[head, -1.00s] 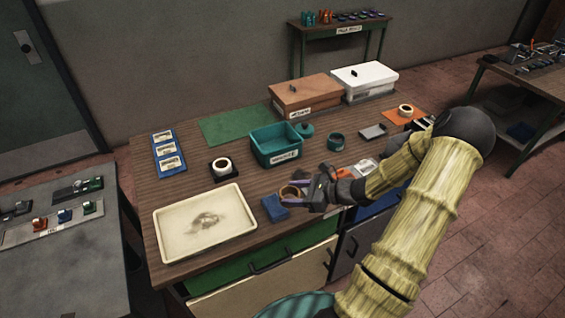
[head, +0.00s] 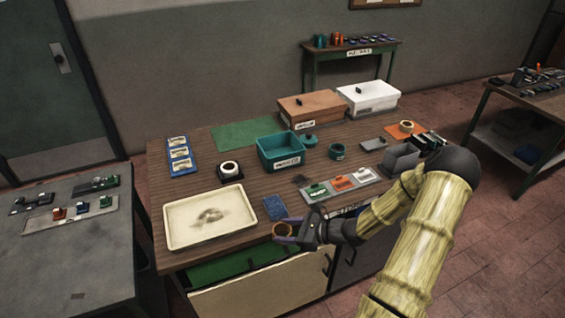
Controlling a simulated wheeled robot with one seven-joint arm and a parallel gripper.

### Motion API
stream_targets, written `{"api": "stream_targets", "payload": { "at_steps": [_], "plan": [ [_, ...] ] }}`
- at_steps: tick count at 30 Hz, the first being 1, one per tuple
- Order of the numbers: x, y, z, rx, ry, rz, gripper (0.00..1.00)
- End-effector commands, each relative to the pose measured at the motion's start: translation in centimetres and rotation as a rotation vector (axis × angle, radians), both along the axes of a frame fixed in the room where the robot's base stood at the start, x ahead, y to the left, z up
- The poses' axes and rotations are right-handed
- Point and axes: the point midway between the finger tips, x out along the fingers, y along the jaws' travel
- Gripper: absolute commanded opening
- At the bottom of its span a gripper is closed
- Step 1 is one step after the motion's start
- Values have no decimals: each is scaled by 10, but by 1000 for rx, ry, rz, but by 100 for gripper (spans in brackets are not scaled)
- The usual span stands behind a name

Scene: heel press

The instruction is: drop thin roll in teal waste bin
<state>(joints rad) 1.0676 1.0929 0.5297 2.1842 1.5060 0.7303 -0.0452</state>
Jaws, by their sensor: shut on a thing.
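My gripper (head: 282,236) is shut on a small thin brown roll (head: 283,228), seen as a ring between its purple-edged fingers. It holds the roll at the table's front edge, in front of the blue pad (head: 275,208). A teal open box (head: 281,153) with a white label stands farther back in the middle of the table, well apart from the roll. Its label is too small to read surely.
A cream tray (head: 211,241) lies at front left, near a white roll on a black base (head: 230,171). A panel with coloured pieces (head: 341,184) lies right of the blue pad. A brown box (head: 311,109) and a white box (head: 368,98) stand behind. A green drawer (head: 235,264) shows below.

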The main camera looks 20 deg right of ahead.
Motion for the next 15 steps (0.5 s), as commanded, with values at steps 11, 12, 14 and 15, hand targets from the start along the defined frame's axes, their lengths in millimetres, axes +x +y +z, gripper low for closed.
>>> {"api": "stream_targets", "payload": {
  "at_steps": [11, 12, 14, 15],
  "plan": [
    [-5, 57, -45, -4, 13, 56, 31],
    [-6, 62, -49, -6, 16, 60, 31],
    [-8, 69, -55, -9, 18, 69, 31],
    [-9, 72, -57, -11, 18, 72, 31]
  ]
}}
